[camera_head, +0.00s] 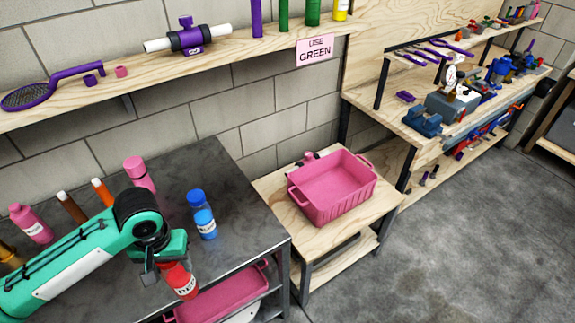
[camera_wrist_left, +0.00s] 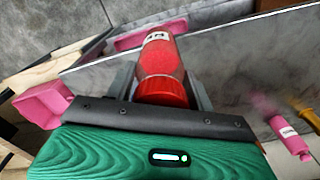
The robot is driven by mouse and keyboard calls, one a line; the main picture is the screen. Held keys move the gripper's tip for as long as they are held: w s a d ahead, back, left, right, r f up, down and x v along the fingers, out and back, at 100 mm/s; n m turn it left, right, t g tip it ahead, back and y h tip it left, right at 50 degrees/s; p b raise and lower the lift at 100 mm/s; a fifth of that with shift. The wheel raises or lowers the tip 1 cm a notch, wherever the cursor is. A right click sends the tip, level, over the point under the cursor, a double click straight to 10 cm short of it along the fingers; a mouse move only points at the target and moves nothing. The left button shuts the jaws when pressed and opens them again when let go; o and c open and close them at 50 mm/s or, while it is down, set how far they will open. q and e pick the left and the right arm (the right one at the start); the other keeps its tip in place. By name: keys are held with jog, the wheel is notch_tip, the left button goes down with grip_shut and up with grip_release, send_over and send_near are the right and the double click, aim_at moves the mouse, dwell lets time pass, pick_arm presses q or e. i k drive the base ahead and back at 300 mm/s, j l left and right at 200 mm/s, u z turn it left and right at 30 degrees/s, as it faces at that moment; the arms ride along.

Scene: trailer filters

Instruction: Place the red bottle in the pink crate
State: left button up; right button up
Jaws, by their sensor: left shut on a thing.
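The red bottle (camera_head: 180,283) is held by my left gripper (camera_head: 166,265) over the front part of the dark metal table in the head view. In the left wrist view the bottle (camera_wrist_left: 160,62) sits between the two fingers (camera_wrist_left: 162,90), its red cap toward the camera and a white label beyond. The pink crate (camera_head: 332,210) stands on a low wooden table to the right, apart from the bottle. Its visible inside looks empty. My right gripper is not in view.
More bottles are at the left. A pink tray (camera_head: 222,297) sits below the table top. A gap separates the dark table from the wooden table (camera_head: 270,187).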

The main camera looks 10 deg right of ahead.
aim_at(341, 188)
jog(key=i+l, duration=0.15)
jog(key=l, duration=0.2)
jog(key=i+l, duration=0.15)
jog(key=l, duration=0.2)
jog(key=i+l+z, duration=0.1)
jog(key=l, duration=0.25)
jog(key=i+l, duration=0.2)
jog(key=l, duration=0.15)
jog(key=i+l, duration=0.15)
jog(key=l, duration=0.2)
jog(key=i+l+z, duration=0.15)
jog(key=i, duration=0.65)
